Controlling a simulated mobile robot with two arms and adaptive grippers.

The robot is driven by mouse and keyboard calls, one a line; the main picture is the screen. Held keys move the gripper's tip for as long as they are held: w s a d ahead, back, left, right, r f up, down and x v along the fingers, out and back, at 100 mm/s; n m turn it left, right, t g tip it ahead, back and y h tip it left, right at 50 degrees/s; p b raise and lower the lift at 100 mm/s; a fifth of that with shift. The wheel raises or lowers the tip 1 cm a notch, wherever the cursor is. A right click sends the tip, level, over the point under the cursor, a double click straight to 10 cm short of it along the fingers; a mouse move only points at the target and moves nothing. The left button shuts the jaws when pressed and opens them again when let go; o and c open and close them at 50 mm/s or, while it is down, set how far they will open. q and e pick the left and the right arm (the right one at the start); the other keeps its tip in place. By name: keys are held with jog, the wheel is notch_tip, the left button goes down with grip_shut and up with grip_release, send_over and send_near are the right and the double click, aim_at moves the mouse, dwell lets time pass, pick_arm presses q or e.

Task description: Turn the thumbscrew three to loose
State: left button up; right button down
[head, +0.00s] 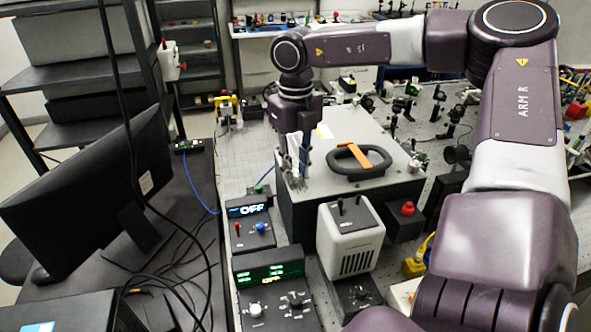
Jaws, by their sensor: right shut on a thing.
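A grey-lidded box (340,131) with dark sides stands on the bench in the head view. Its lid carries a black loop handle (345,166) with an orange strip across it. My right gripper (304,174) points down at the near-left corner of the lid. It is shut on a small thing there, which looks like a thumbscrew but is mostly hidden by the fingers. I cannot read any number on it, nor tell how far it is turned. My left gripper is not in view.
A display unit reading OFF (248,209) and a green-lit control unit (268,272) stand in front of the box. A white vented device (350,238) and a red button (407,208) are close by. Optics crowd the bench behind. A monitor (92,195) stands at left.

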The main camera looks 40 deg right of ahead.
jog(key=n+b, duration=0.2)
jog(key=shift+w+f+n+b, duration=0.1)
jog(key=shift+n+b, duration=0.8)
jog(key=shift+n, duration=0.4)
jog(key=n+b, duration=0.1)
jog(key=n, duration=0.1)
jog(key=shift+n, duration=0.4)
jog(key=n, duration=0.4)
jog(key=shift+r+n+b, duration=0.2)
jog(key=shift+n+b, duration=0.1)
jog(key=n, duration=0.5)
jog(key=c, duration=1.7)
grip_release()
